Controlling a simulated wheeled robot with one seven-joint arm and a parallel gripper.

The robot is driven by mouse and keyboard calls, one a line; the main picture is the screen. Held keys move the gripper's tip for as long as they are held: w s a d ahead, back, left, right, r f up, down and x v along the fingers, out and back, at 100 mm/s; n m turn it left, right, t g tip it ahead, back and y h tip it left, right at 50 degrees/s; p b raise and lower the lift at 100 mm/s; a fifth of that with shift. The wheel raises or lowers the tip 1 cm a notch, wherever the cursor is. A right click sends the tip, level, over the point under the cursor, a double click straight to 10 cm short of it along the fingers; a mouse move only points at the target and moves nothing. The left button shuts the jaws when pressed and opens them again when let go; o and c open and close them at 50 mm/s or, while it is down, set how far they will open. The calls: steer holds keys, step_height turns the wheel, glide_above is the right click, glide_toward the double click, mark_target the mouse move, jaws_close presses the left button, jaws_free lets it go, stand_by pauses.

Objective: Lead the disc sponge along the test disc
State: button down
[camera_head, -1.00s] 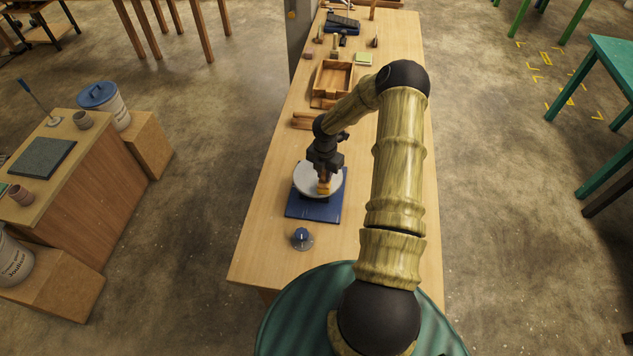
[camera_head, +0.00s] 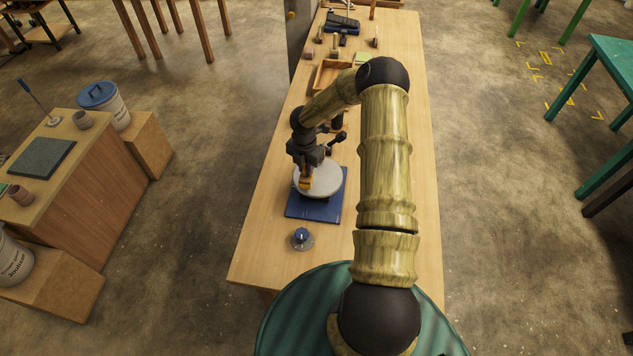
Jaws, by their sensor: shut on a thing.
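The test disc (camera_head: 325,180) is a pale grey round plate on a blue square base (camera_head: 318,209) on the long wooden table. My gripper (camera_head: 307,176) points down over the left part of the disc. It is shut on the disc sponge (camera_head: 306,184), a small yellow-orange block with a darker upper part. The sponge is at the left edge of the disc; whether it touches the surface I cannot tell. My gripper hides part of the disc's back left.
A blue knob (camera_head: 302,237) sits on the table in front of the base. A wooden tray (camera_head: 330,76) lies behind my arm, with small items beyond it. The table's (camera_head: 262,240) left front area is clear.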

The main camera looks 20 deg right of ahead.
steer(key=shift+r, duration=0.25)
step_height(320, 180, up, 5)
steer(key=p, duration=0.4)
stand_by(0.3)
